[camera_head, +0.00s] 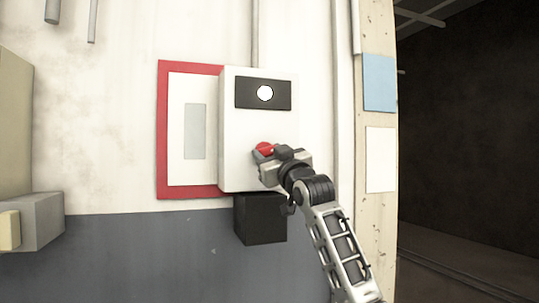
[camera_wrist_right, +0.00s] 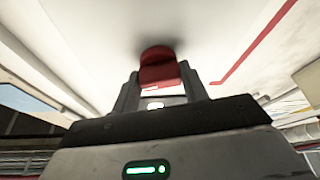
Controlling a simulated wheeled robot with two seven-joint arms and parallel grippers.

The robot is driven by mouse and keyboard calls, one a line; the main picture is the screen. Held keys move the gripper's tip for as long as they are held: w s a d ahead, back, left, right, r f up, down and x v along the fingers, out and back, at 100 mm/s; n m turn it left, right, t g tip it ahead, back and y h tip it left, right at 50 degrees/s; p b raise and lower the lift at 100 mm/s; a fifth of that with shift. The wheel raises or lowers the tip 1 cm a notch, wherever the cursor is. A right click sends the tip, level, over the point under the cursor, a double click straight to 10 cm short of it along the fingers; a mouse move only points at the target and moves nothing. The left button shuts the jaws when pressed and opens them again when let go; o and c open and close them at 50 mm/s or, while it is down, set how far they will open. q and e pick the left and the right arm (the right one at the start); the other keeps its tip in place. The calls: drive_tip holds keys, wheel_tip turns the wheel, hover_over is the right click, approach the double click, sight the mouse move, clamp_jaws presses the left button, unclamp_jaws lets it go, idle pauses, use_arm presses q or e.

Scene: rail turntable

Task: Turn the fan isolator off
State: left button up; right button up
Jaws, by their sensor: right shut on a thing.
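The fan isolator is a white box (camera_head: 240,130) on the wall, with a black panel (camera_head: 245,93) and a lit round white lamp (camera_head: 265,93) near its top. A red knob (camera_head: 265,149) sits on its lower front. My right gripper (camera_head: 262,158) is at the knob and partly covers it. In the right wrist view, the red knob (camera_wrist_right: 158,68) is between the fingers of my right gripper (camera_wrist_right: 160,90), which is shut on it. The knob's exact turn angle is hard to tell. My left gripper is not in view.
A red-framed white panel (camera_head: 162,130) is on the wall left of the box. A black box (camera_head: 260,218) is below it. Blue (camera_head: 379,83) and white (camera_head: 381,159) sheets are on the post at right. Grey boxes (camera_head: 35,220) stand out at far left.

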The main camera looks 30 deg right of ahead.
drive_tip(key=n+y, duration=0.1)
drive_tip(key=n, duration=0.1)
drive_tip(key=n+y, duration=0.1)
drive_tip(key=n, duration=0.1)
drive_tip(key=n+y, duration=0.1)
drive_tip(key=n, duration=0.1)
drive_tip(key=shift+s+d+r+g, duration=0.1)
drive_tip(key=shift+d+g, duration=0.15)
drive_tip(key=shift+g, duration=0.15)
drive_tip(key=n+y, duration=0.1)
drive_tip(key=n, duration=0.1)
drive_tip(key=n+g+y, duration=0.1)
drive_tip(key=n, duration=0.2)
drive_tip(key=shift+r, duration=0.1)
drive_tip(key=n, duration=0.2)
drive_tip(key=n+g, duration=0.1)
drive_tip(key=n, duration=0.1)
drive_tip(key=shift+g+y, duration=0.3)
drive_tip(key=shift+y, duration=0.1)
drive_tip(key=shift+n+g, duration=0.5)
drive_tip(key=shift+n, duration=0.8)
drive_tip(key=o, duration=1)
drive_tip(key=shift+s, duration=0.1)
